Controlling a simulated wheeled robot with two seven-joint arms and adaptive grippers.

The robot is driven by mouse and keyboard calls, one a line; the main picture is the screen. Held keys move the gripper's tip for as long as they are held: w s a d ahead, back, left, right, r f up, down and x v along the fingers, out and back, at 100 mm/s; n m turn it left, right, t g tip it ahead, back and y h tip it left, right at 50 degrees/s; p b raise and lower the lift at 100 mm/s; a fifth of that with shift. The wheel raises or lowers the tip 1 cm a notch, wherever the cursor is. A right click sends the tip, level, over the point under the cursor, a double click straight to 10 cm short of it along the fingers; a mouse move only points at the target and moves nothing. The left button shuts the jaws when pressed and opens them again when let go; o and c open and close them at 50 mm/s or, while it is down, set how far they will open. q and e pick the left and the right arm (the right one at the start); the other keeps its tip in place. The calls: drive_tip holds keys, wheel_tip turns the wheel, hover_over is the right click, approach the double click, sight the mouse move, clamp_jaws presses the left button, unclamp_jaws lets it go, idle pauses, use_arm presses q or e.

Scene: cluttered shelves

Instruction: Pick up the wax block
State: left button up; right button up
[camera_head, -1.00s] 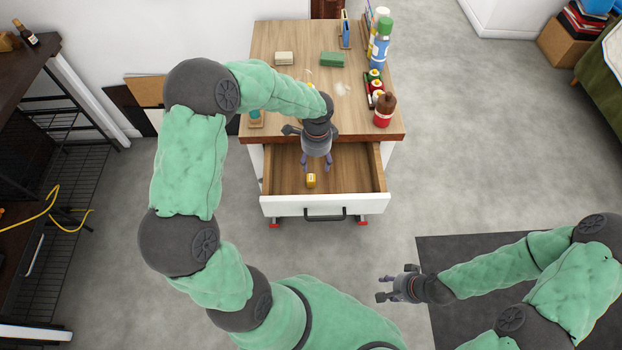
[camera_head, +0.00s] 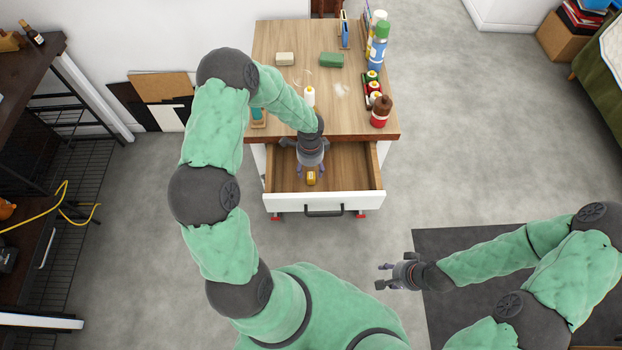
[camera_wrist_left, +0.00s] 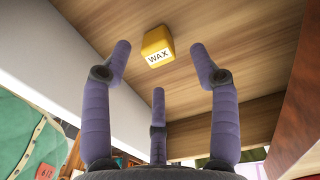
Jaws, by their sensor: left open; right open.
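The wax block (camera_head: 311,178) is a small yellow block on the wooden floor of the open drawer (camera_head: 350,178). In the left wrist view the wax block (camera_wrist_left: 157,46) shows a white label reading WAX, beyond the fingertips and between them. My left gripper (camera_head: 311,172) is open above the drawer, close over the block, with nothing in its fingers. In the left wrist view its purple fingers (camera_wrist_left: 160,70) are spread and apart from the block. My right gripper (camera_head: 382,275) is open and empty, out over the floor at the lower right.
The drawer's white front (camera_head: 285,202) and side walls surround the block. The rest of the drawer looks empty.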

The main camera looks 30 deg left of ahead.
sight(311, 175)
use_arm(q)
wheel_tip(311, 175, down, 6)
drive_tip(key=shift+d+r+b, duration=0.15)
drive_tip(key=shift+b, duration=0.85)
drive_tip(key=c, duration=1.2)
